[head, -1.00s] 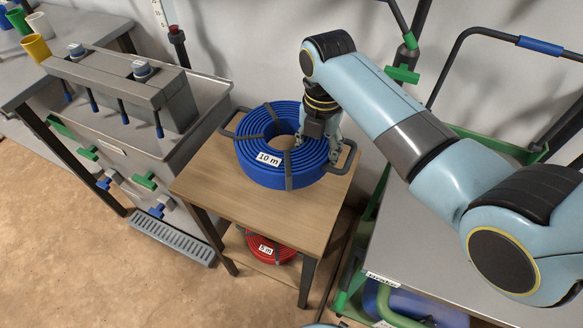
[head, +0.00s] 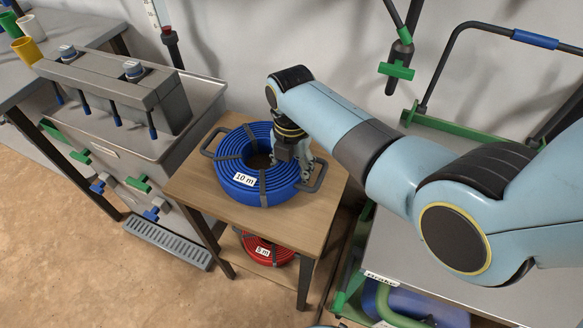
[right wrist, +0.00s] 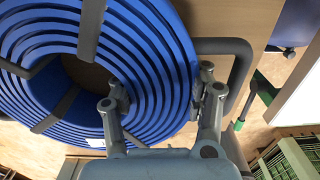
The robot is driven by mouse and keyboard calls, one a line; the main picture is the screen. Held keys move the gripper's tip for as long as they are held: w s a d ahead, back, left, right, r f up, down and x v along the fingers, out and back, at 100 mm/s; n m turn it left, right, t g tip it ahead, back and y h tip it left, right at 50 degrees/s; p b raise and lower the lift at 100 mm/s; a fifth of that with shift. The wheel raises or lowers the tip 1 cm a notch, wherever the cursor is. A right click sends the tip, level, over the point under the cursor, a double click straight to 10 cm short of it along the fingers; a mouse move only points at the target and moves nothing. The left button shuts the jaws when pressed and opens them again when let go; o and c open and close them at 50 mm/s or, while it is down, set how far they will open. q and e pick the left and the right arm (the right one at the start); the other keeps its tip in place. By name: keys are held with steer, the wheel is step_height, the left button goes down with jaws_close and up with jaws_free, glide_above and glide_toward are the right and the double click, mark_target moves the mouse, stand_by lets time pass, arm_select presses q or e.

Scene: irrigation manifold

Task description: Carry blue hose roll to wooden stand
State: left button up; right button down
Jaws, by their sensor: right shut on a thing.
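The blue hose roll (head: 235,190), with grey straps, a "10 m" label and a grey handle on each side, lies flat over the top of the wooden stand (head: 290,217). It looks to be on the top or very close above it; I cannot tell if it touches. My right gripper (head: 303,168) is shut on the right part of the roll, near its right handle. In the right wrist view the fingers (right wrist: 160,95) straddle the coils (right wrist: 150,60), one at the hole side, one by the handle (right wrist: 238,62). My left gripper is out of view.
A red hose roll (head: 268,252) lies on the stand's lower shelf. A grey sink unit with a manifold (head: 115,88) and taps stands close on the left. A grey table (head: 400,250) stands on the right, with a green frame behind. The stand's front top is bare.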

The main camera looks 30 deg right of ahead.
steer(key=c, duration=0.6)
jaws_free()
step_height(320, 180, up, 12)
steer(key=shift+r+p, duration=0.1)
steer(key=shift+p, duration=1)
steer(key=shift+s, duration=0.1)
